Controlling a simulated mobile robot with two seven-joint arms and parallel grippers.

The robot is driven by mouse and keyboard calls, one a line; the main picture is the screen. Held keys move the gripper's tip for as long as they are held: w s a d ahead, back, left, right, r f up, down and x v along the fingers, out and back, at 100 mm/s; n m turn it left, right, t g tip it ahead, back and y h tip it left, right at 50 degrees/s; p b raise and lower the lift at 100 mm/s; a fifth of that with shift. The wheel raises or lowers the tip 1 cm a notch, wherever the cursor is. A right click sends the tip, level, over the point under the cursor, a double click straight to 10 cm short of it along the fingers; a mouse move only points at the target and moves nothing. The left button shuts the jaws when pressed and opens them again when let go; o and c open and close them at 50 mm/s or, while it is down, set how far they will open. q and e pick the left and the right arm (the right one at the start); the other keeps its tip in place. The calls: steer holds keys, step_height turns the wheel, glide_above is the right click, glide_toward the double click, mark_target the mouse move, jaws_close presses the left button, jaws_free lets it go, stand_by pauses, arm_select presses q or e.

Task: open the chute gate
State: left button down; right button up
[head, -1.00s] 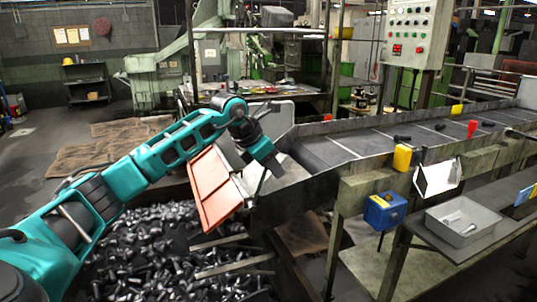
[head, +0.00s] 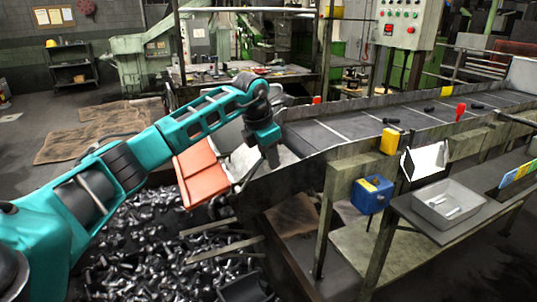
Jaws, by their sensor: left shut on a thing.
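The chute (head: 340,125) is a grey metal trough running from the right down to the left, with dark bolts on it. An orange-red panel (head: 200,172) hangs at its lower left end, above the heap of bolts. My left gripper (head: 272,158) points down at the chute's lower end, right of the panel. It is shut on a part of the chute gate, but its fingertips and the part between them are too small and dark to make out. I cannot tell how far the gate stands open. My right gripper is not in view.
A large heap of loose bolts (head: 165,245) lies below the chute end. A blue box (head: 372,194) and a yellow block (head: 389,141) sit along the chute's front side. A grey tray (head: 449,204) stands on a side table at right. A control box (head: 408,22) stands behind.

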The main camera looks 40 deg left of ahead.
arm_select(q)
steer(key=c, duration=0.9)
jaws_free()
steer(key=shift+w+d, duration=0.15)
steer(key=shift+o, duration=0.2)
steer(key=v, duration=1.3)
steer(key=shift+f, duration=0.2)
